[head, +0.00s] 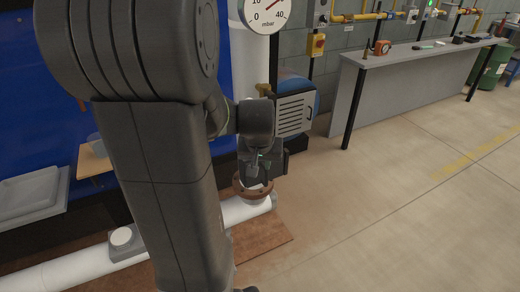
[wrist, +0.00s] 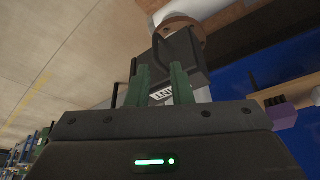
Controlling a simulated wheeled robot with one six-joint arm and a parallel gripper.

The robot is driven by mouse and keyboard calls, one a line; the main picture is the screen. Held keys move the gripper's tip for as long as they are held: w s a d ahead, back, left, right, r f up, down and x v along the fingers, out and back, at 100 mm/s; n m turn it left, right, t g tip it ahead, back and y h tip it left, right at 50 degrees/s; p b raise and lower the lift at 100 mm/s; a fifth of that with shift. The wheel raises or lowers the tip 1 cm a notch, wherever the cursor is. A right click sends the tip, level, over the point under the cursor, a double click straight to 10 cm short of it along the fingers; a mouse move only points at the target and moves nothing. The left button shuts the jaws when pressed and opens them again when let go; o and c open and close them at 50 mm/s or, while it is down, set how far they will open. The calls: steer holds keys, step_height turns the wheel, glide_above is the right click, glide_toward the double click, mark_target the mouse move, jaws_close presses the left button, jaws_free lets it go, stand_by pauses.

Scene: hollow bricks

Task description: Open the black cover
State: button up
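The black cover (wrist: 183,50) is a dark square plate with a thin loop handle, just beyond my fingertips in the wrist view. A brown round flange (wrist: 183,25) shows behind it. In the head view the flange (head: 240,188) sits on the white pipe (head: 240,211), below my gripper (head: 257,167). The cover is hard to separate from my dark gripper there, and its exact tilt is unclear. In the wrist view my gripper (wrist: 161,74) has two green fingers standing apart on either side of a gap. I see nothing clamped between them; contact with the handle cannot be told.
A grey vented box (head: 295,114) is close behind my wrist. A pressure gauge (head: 266,12) is above it. A grey workbench (head: 400,75) runs along the wall. The floor at the right is clear.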

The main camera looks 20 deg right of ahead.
mark_target(266, 176)
steer(key=x, duration=0.4)
steer(key=d+x, duration=0.1)
steer(key=x, duration=0.4)
steer(key=w+b+x, duration=0.1)
steer(key=x, duration=0.4)
steer(key=shift+w+d+r, duration=0.1)
steer(key=shift+d+r, duration=0.05)
steer(key=shift+d, duration=0.3)
jaws_close()
